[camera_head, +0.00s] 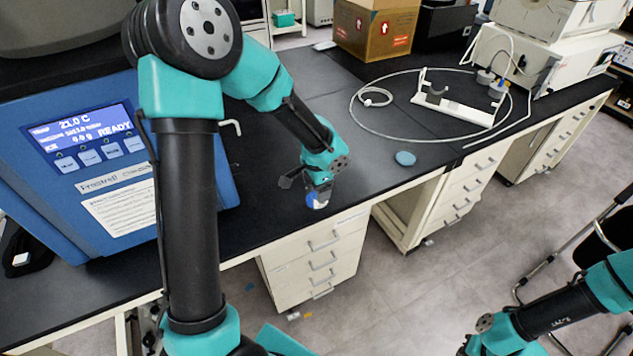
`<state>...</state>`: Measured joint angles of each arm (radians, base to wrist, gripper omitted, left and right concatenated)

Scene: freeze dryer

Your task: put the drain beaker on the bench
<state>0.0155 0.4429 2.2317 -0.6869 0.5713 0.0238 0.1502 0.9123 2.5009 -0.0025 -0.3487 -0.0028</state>
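My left arm reaches over the black bench (262,205), and its gripper (308,190) points down near the bench's front edge. A small blue and white object (317,201) shows at its fingertips. It may be the drain beaker, but it is too small and too covered to be sure. I cannot tell whether the fingers are closed on it, or whether it touches the bench top. My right arm is at the lower right, low in front of the bench. Its gripper is cut off by the bottom edge of the picture.
The blue freeze dryer (100,215) with a lit display stands at left, partly behind my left arm. A teal disc (405,158) lies on the bench. Behind it are a white stand (455,110) and looped tubing (360,117). A cardboard box (375,30) stands farther back.

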